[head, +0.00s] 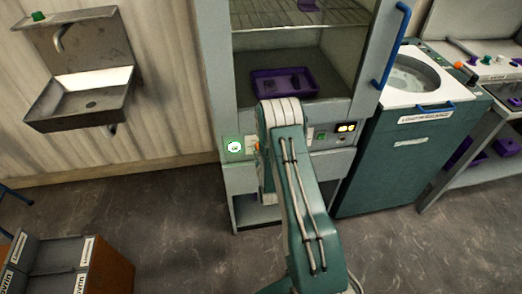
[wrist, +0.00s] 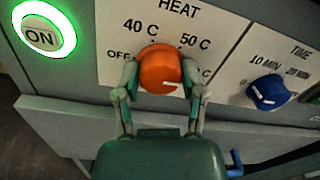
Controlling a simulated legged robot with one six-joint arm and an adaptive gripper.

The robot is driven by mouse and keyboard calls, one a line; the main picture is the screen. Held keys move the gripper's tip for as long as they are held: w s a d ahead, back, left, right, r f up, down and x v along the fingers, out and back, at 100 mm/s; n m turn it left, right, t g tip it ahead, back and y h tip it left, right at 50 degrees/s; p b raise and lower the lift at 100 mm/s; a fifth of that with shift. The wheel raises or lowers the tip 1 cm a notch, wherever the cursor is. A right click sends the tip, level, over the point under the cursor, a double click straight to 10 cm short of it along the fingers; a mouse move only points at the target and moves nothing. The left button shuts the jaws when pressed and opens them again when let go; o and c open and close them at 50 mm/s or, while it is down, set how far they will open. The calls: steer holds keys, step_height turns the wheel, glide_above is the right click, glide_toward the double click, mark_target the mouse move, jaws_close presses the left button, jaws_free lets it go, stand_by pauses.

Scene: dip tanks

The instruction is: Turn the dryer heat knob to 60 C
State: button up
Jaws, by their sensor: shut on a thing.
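The orange heat knob (wrist: 158,64) is on the white HEAT panel in the wrist view, with OFF, 40 C and 50 C around it. A further label at its right is partly covered by a finger, leaving a "C" visible. The knob's white mark points to the lower right, toward that covered label's side. My gripper (wrist: 160,76) is shut on the knob, one finger on each side.
A lit green ON button (wrist: 42,38) is left of the knob. A blue TIME knob (wrist: 267,91) is at its right. A purple tray (head: 254,85) lies inside the dryer. A white-topped machine (head: 395,150) stands close on the right.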

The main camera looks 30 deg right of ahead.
steer(key=shift+s+f+m, duration=0.2)
steer(key=shift+f+m, duration=0.2)
steer(key=shift+m, duration=0.1)
steer(key=o, duration=1.1)
steer(key=shift+o, duration=0.2)
steer(key=shift+w+r, duration=0.1)
steer(key=shift+r, duration=0.05)
steer(key=shift+r, duration=0.1)
steer(key=v, duration=1.2)
steer(key=shift+w, duration=0.1)
